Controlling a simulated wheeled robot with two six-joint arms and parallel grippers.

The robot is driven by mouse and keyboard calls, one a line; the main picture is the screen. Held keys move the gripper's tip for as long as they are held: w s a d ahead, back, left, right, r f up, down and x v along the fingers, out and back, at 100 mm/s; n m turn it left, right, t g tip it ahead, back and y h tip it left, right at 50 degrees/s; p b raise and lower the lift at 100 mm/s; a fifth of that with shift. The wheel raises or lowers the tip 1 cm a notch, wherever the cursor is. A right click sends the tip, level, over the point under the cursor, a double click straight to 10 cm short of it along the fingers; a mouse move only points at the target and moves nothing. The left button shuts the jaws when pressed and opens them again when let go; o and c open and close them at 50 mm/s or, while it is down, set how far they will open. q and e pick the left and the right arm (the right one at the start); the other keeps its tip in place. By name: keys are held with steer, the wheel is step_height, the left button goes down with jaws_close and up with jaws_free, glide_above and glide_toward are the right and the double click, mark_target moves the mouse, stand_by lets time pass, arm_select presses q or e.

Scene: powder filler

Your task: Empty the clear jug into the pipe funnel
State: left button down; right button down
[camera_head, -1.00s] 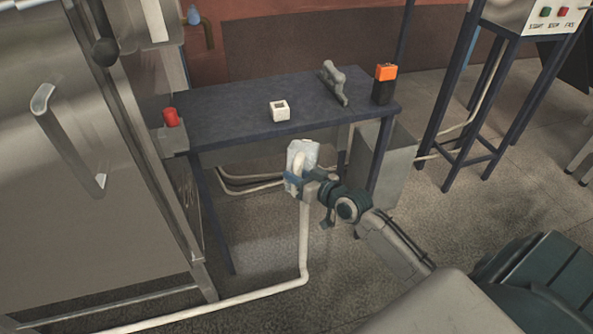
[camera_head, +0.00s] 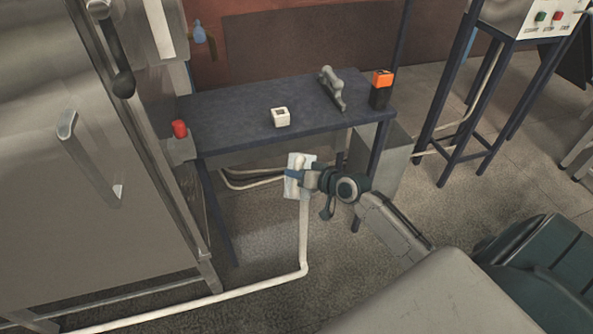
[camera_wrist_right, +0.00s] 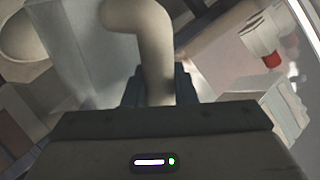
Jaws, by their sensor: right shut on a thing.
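The clear jug (camera_head: 293,187) is a pale, see-through container held in front of the blue table, just above the top of the white pipe (camera_head: 303,240) in the picture. My right gripper (camera_head: 300,177) is shut on the jug's handle. In the right wrist view a thick pale curved handle (camera_wrist_right: 151,45) runs between my right fingers (camera_wrist_right: 153,85), with the clear jug wall (camera_wrist_right: 80,55) to its left. A pale round rim (camera_wrist_right: 22,35) shows at the upper left there; I cannot tell whether it is the funnel. The jug's contents cannot be made out. My left gripper is out of view.
The blue table (camera_head: 225,120) carries a white square block (camera_head: 281,117), a grey tool (camera_head: 332,90) and an orange-and-black item (camera_head: 381,88). A steel cabinet (camera_head: 60,200) with a red button (camera_head: 180,129) stands left. A control box stand (camera_head: 450,110) stands right.

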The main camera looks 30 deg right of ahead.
mark_target(306, 159)
steer(key=r+p, duration=0.1)
steer(key=w+m+g+y+p, duration=0.1)
steer(key=shift+d+r+m+p, duration=0.3)
steer(key=shift+d+r+p, duration=0.05)
steer(key=shift+d+p, duration=0.05)
steer(key=shift+w+d+f+m+g, duration=0.25)
steer(key=shift+m+g, duration=0.05)
steer(key=shift+g, duration=0.1)
steer(key=shift+w+d+f+m+g+y, duration=0.25)
steer(key=shift+w+d+m+g+y, duration=0.05)
steer(key=shift+w+d+m+g, duration=0.2)
steer(key=shift+w+d+f+m+g+y, duration=0.2)
steer(key=shift+w+d+m+g+y, duration=0.1)
steer(key=shift+w+d+m+g, duration=0.15)
steer(key=shift+w+d+f, duration=0.2)
steer(key=shift+w+d, duration=0.05)
steer(key=shift+w+d+f+m+g+y+b, duration=0.25)
steer(key=shift+w+d+m+g+y+b, duration=0.15)
steer(key=shift+w+d+g+b, duration=0.1)
steer(key=shift+w+d+f+m+g+y+b, duration=0.25)
steer(key=shift+w+d+m+g+y+b, duration=0.15)
steer(key=shift+w, duration=0.1)
stand_by(2.1)
